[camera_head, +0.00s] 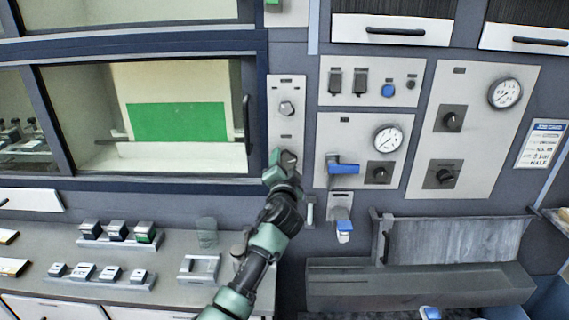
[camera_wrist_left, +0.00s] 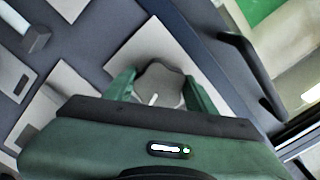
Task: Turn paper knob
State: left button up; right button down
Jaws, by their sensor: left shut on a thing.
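My left gripper (camera_head: 283,163) is at the lower part of a narrow light panel (camera_head: 287,133), right of the glazed window. In the left wrist view, its two green fingers (camera_wrist_left: 159,88) are shut on a grey lobed knob (camera_wrist_left: 160,78) with a white mark on its face. The gripper mostly hides this knob in the head view. A second grey knob (camera_head: 287,108) sits higher on the same panel, clear of the gripper. The panel labels are too small to read. My right gripper is out of view.
Right of the arm is a panel with a blue lever (camera_head: 343,168), a black knob (camera_head: 379,172) and a gauge (camera_head: 388,140). A dark window handle (camera_head: 247,111) stands close to the left. Below are a bench with small blocks (camera_head: 117,232) and a grey trough (camera_head: 420,287).

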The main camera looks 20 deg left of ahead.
pick_arm(q)
jog(key=shift+m, duration=0.4)
jog(key=o, duration=1.4)
jog(key=shift+s+d, duration=0.1)
jog(key=b+v, duration=0.1)
jog(key=v, duration=0.6)
jog(key=shift+s+b, duration=0.3)
jog(key=shift+b, duration=0.1)
jog(key=shift+d, duration=0.1)
